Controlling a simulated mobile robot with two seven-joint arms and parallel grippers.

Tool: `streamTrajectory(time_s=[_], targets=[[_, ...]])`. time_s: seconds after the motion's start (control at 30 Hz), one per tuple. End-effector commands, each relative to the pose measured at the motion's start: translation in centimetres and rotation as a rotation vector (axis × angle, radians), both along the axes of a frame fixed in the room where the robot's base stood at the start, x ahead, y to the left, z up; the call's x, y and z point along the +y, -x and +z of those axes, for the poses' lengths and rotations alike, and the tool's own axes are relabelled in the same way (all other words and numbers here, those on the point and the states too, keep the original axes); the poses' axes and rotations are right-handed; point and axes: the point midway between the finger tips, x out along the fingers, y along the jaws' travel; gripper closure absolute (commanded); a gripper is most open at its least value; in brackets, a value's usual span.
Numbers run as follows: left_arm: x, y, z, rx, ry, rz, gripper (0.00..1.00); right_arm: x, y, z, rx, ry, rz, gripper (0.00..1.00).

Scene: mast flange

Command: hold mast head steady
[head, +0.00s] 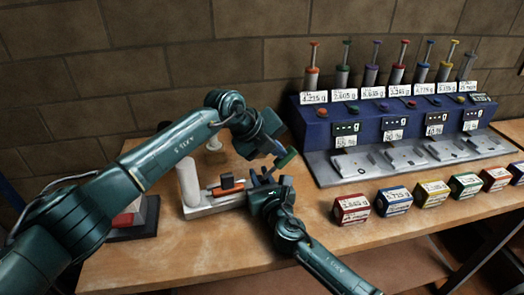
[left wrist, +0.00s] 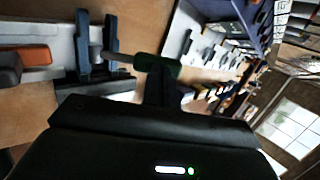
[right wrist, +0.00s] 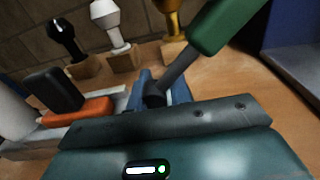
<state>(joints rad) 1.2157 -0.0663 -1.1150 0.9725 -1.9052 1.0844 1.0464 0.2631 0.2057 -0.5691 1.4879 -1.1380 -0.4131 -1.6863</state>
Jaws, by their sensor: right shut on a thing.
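My right gripper (head: 264,184) is at the right end of a pale base. In the right wrist view, its blue fingers (right wrist: 162,88) are shut around a small dark piece (right wrist: 155,97), which I take for the mast head; the fingers hide most of it. A grey shaft rises from there, tilted, to a green handle (right wrist: 226,22). The green handle also shows in the head view (head: 286,158) and the left wrist view (left wrist: 150,65). My left gripper (head: 277,147) is at the handle, its dark fingers touching or overlapping it; whether they grip is unclear.
The pale base (head: 212,206) carries a white cylinder (head: 188,181) and an orange and black piece (head: 227,187). Knobbed pieces on wooden blocks, including a white one (right wrist: 108,22), stand behind. A blue dispenser rack (head: 390,125) and several coloured boxes (head: 352,208) fill the right.

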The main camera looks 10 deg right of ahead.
Motion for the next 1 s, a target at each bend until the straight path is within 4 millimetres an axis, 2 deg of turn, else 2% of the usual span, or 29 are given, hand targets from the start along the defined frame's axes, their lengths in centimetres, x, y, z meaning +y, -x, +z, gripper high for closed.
streamTrajectory(time_s=[0.03, 1.0], targets=[[-0.65, 0.54, -0.73, 0.009, -0.004, -0.010, 1.00, 1.27, 0.01, 1.45, -0.033, 0.011, 0.029, 1.00], [-1.26, 0.39, -0.90, 0.005, 0.004, -0.010, 1.00, 1.28, 0.01, 1.45, -0.033, 0.011, 0.029, 1.00]])
